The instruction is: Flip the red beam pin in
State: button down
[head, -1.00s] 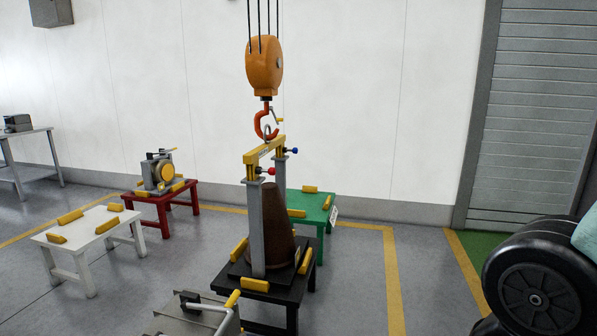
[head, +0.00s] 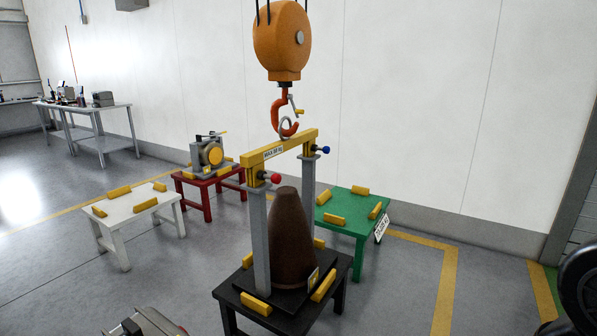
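The red beam pin (head: 275,178) is a red knob on a short rod at the near left end of the yellow lifting beam (head: 270,153). A blue pin (head: 325,150) sticks out at the beam's far right end. The beam spans two grey posts (head: 262,240) around a brown cone (head: 290,240) on a black stand (head: 240,304). An orange hook (head: 280,115) hangs at the ring on top of the beam; whether it bears on the ring I cannot tell. My gripper does not show in this view.
A green table (head: 350,205) stands behind the black stand on the right. A red table (head: 195,178) with a machine and a white table (head: 130,212) stand left. A grey object (head: 145,322) is at the bottom edge. Open floor lies between the tables.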

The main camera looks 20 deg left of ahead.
aim_at(275, 178)
jog(key=i+j, duration=0.15)
jog(key=i, duration=0.25)
jog(key=i+j+u, duration=0.1)
jog(key=i, duration=0.25)
jog(key=i+j, duration=0.2)
jog(key=i, duration=0.2)
